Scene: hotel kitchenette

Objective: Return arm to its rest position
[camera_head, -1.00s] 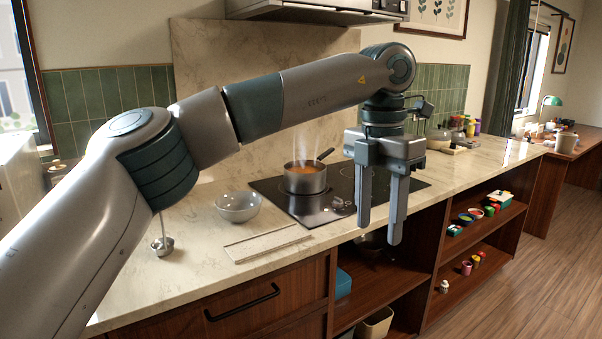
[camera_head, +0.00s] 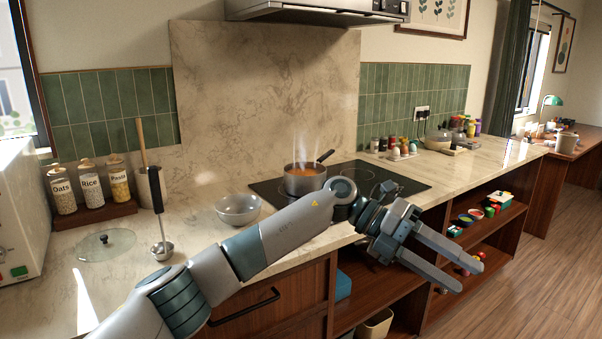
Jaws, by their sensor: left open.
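My left arm (camera_head: 270,245) comes in from the lower left and reaches across the front of the counter. My left gripper (camera_head: 471,275) is open and empty, with its two fingers apart and pointing right and slightly down. It is in front of the open shelves below the counter edge. My right gripper is not in view.
A steaming pot (camera_head: 304,180) of orange liquid stands on the black hob (camera_head: 400,183). A grey bowl (camera_head: 238,209), a ladle (camera_head: 160,225) and a glass lid (camera_head: 106,244) are on the counter. Open shelves (camera_head: 490,238) hold small items. Floor at right is clear.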

